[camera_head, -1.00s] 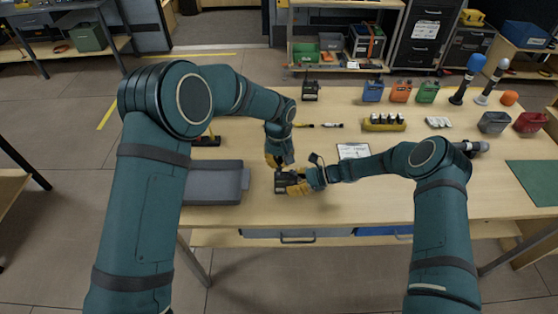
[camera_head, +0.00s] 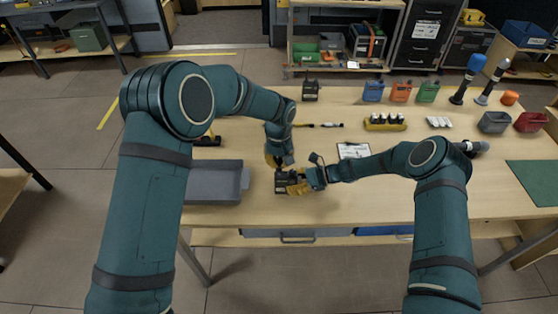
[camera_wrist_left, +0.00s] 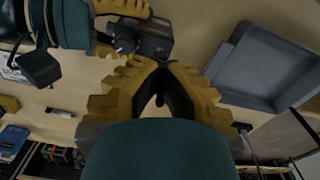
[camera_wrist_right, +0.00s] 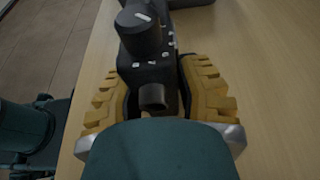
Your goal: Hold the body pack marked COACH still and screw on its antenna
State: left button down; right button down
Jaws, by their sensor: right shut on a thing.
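My right gripper (camera_head: 292,186) is shut on a black body pack (camera_head: 281,185) at the table's front part. In the right wrist view, the pack (camera_wrist_right: 166,75) sits between the yellow fingers, with a round knob and a short hollow stub on it. I cannot read its marking. My left gripper (camera_head: 279,163) is just behind the pack, apart from it. In the left wrist view, its fingertips (camera_wrist_left: 162,66) are close together, below the pack (camera_wrist_left: 150,36).
A grey tray (camera_head: 226,166) lies left of the pack. Behind are another black pack (camera_head: 310,90), a marker (camera_head: 332,125) and a white card (camera_head: 353,151). Blue (camera_head: 373,91), orange (camera_head: 401,92) and green (camera_head: 428,92) packs stand at the back.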

pick_arm(q)
jog(key=shift+f, duration=0.8)
dwell(2.1)
jog(key=m, duration=0.4)
dwell(0.4)
jog(key=shift+m, duration=2)
jog(key=m, duration=0.3)
jog(key=shift+m, duration=0.4)
